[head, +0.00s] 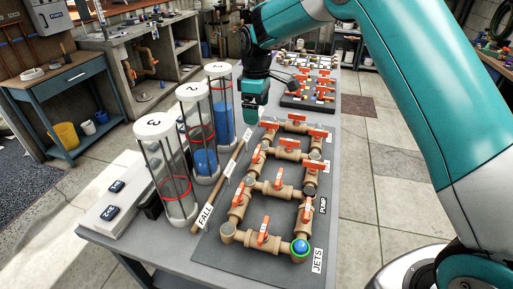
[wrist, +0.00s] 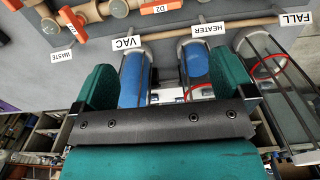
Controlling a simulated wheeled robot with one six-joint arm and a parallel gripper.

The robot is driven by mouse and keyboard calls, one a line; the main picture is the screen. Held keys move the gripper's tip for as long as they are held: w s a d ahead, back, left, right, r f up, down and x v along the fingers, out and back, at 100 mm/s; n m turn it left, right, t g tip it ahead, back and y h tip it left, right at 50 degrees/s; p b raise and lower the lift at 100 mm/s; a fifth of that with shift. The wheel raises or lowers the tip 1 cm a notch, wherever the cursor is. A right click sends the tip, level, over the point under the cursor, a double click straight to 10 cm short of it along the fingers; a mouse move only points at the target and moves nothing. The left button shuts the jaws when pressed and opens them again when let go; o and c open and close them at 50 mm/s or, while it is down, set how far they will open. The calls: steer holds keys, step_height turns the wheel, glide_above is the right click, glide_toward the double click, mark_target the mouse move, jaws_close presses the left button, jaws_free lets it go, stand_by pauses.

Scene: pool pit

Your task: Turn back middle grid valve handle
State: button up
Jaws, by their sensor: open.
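A tan pipe grid (head: 256,187) with several orange valve handles lies on a dark mat on the bench in the head view. One orange handle (head: 297,117) sits on its rearmost cross pipe, and another handle (head: 289,142) sits on the cross pipe in front of that. I cannot tell for sure which is the back middle one. My gripper (head: 254,112) hangs just left of the grid's back end, near the clear cylinders. In the wrist view my gripper (wrist: 168,75) is open, with no handle between its fingers. Part of the grid with an orange handle (wrist: 72,22) shows at the top left.
Three clear cylinders (head: 165,180) with white caps, red rings and some blue fill stand along the left side. A wooden rod (head: 215,190) with labels lies between them and the grid. A second valve board (head: 308,100) lies farther back.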

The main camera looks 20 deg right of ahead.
mark_target(257, 151)
step_height(257, 151, down, 16)
steer(key=p, duration=0.3)
steer(key=shift+r+p, duration=0.25)
steer(key=shift+p, duration=0.15)
steer(key=shift+c, duration=0.5)
steer(key=c, duration=0.8)
